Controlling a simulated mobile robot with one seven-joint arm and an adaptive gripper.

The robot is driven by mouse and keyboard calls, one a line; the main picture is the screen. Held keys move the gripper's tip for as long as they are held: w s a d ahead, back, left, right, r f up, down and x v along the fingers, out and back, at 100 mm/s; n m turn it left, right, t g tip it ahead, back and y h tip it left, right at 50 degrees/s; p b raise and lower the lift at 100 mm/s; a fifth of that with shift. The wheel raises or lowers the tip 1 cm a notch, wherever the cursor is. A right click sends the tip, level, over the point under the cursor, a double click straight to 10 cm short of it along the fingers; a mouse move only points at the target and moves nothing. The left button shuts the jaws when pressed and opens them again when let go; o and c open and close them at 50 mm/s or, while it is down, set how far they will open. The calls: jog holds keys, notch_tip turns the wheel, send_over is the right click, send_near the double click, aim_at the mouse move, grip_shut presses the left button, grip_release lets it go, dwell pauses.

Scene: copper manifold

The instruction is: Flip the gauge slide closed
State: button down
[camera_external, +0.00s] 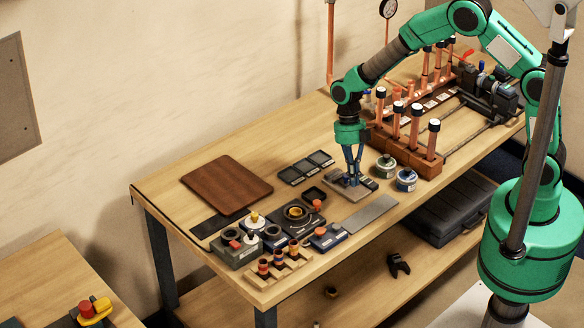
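My gripper (354,178) points straight down over the front middle of the workbench. Its dark blue fingers reach a small flat fixture with a grey-tan plate (351,194) and dark parts on top. This fixture may hold the gauge slide, but the slide is too small and too covered by the fingers to make out. I cannot tell whether the fingers touch it or how far apart their tips are. A round dial gauge (388,8) shows at the top edge on a copper pipe, away from my gripper.
Two round tins (406,180) stand close right of my gripper. A wooden block with upright copper tubes (414,127) is behind them. Dark trays (306,168) and a brown board (227,185) lie left. Several small devices (296,214) crowd the front left. A grey strip (370,215) lies in front.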

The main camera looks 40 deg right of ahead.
jog(key=v, duration=0.9)
jog(key=shift+w+r, duration=0.2)
jog(key=shift+d, duration=0.1)
jog(key=shift+r, duration=0.1)
jog(key=s+d+r+m+t+b, duration=0.15)
jog(key=s+d+r+m, duration=0.25)
jog(key=d+r+m, duration=0.4)
jog(key=s+d+r+m+t, duration=0.35)
jog(key=d+r+m, duration=0.4)
jog(key=r, duration=0.35)
jog(key=s+d+r+m+t+h+b, duration=0.1)
jog(key=s+d+r+m+t, duration=0.1)
jog(key=s+d+m, duration=0.4)
jog(key=s+d+r+m+t+b, duration=0.1)
jog(key=s+d+r+m+t, duration=0.1)
jog(key=s+d+m, duration=0.4)
jog(key=s+m, duration=0.3)
jog(key=s, duration=0.3)
jog(key=shift+h, duration=0.4)
dwell(1.0)
